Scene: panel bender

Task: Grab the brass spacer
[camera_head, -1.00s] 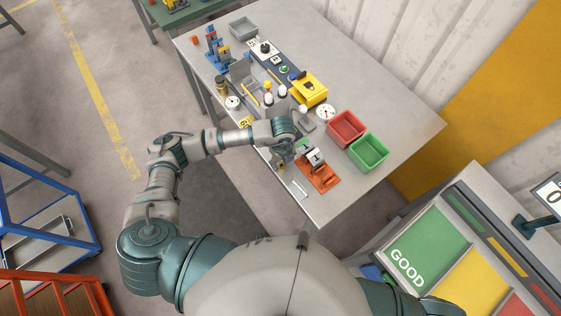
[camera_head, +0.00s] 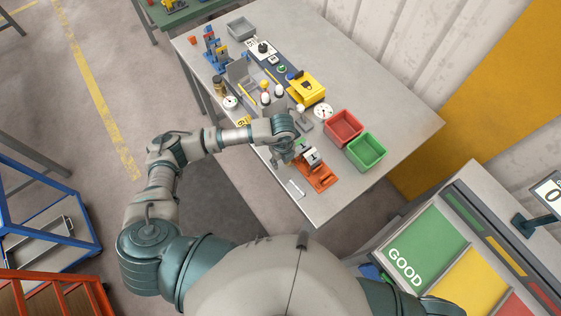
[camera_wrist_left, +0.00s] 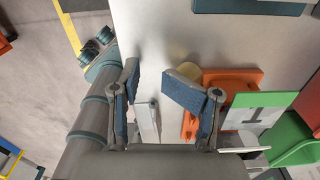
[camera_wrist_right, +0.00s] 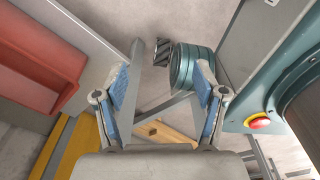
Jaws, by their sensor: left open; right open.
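A tan, round-topped piece that looks like the brass spacer (camera_wrist_left: 188,70) shows in the left wrist view, standing on the grey table by an orange fixture (camera_wrist_left: 225,78). It is partly covered by the right-hand finger of my left gripper (camera_wrist_left: 152,88). The gripper is open with nothing between its fingers; I cannot tell whether that finger touches the piece. In the head view, my left gripper (camera_head: 284,156) hangs over the table's near edge beside the orange fixture (camera_head: 318,175), and hides the piece. My right gripper (camera_wrist_right: 161,85) is open and empty, away from the table top.
A pale bar (camera_head: 296,188) lies near the table edge. Red (camera_head: 344,127) and green (camera_head: 367,151) bins stand to the right. Bottles, a gauge (camera_head: 323,111) and a yellow box (camera_head: 306,88) crowd the table behind. The table's right front corner is clear.

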